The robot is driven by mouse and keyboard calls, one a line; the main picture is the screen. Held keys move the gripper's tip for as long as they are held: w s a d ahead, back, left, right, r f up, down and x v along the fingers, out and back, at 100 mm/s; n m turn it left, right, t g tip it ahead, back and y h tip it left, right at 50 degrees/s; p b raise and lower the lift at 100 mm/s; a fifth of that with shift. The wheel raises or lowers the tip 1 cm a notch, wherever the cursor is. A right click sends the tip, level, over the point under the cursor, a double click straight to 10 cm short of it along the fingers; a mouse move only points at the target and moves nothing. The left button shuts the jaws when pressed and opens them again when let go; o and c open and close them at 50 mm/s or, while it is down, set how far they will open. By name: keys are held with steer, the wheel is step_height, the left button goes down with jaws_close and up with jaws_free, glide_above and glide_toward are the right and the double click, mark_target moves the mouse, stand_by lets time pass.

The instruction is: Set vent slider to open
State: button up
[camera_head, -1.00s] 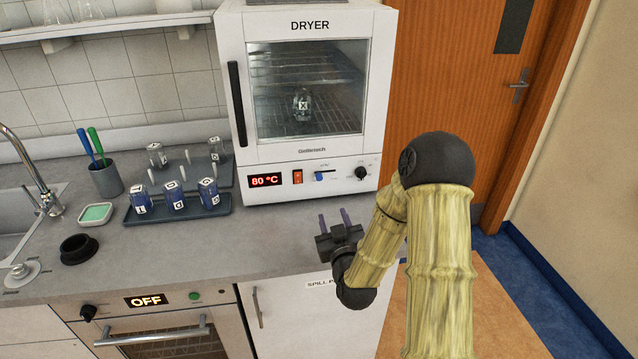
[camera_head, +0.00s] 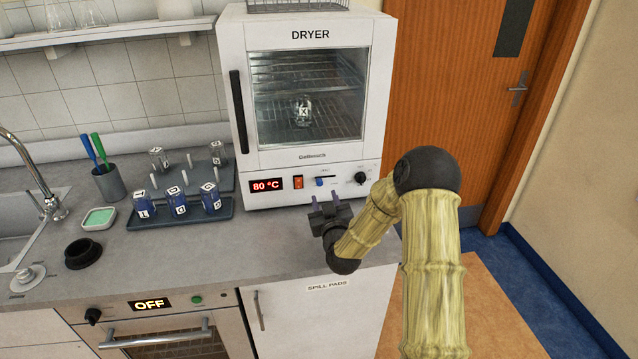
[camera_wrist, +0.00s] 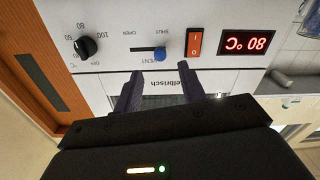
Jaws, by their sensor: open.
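The vent slider is a small blue knob (camera_head: 320,182) on the dryer's (camera_head: 225,120) lower front panel. In the wrist view, turned upside down, the knob (camera_wrist: 160,54) sits at the right end of its short slot, away from the OPEN label (camera_wrist: 135,33) near the slot's left end. In the head view that is the slot's left end. My gripper (camera_head: 326,198) is open and empty, just in front of and below the knob. In the wrist view the gripper's two fingers (camera_wrist: 161,73) point toward the panel on either side of the knob, apart from it.
A red power switch (camera_wrist: 195,42) and the 80 °C display (camera_wrist: 247,43) lie to one side of the slider, a black dial (camera_wrist: 87,47) to the other. A rack (camera_head: 180,218) with several bottles stands left on the counter. The counter below the dryer is clear.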

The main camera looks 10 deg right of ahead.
mark_target(320, 184)
steer(key=w+p, duration=0.1)
steer(key=w, duration=0.6)
steer(key=shift+w, duration=0.25)
steer(key=shift+c, duration=0.4)
jaws_close()
